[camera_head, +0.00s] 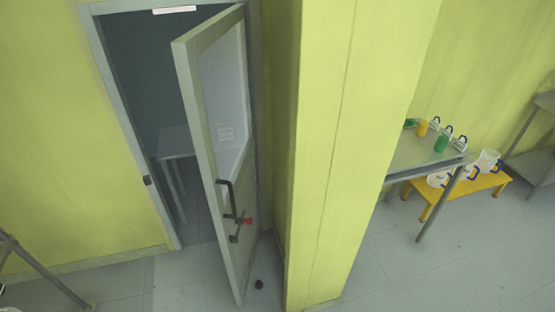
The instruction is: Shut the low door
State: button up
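A grey-framed door (187,90) with a large glass panel stands open, hinged on the right side of its frame and swung out toward me. It has a dark pull handle (226,198) and a red-tipped latch or lock part (247,221) on its lower half. The door frame (135,140) surrounds a dark opening with a grey table (176,142) inside. A dark strike piece (147,180) sits on the left jamb. My gripper is not in view.
A yellow-green wall column (335,150) stands right of the door. Farther right are a grey table (425,150) with bottles and a low yellow bench (480,185) with white jugs. A small dark doorstop (259,284) is on the floor. Metal legs (40,268) show lower left.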

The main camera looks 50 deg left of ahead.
aim_at(238, 258)
jog(key=u, duration=2.25)
jog(key=l+u, duration=0.1)
jog(key=u, duration=0.2)
jog(key=l+u, duration=0.15)
jog(key=u, duration=0.15)
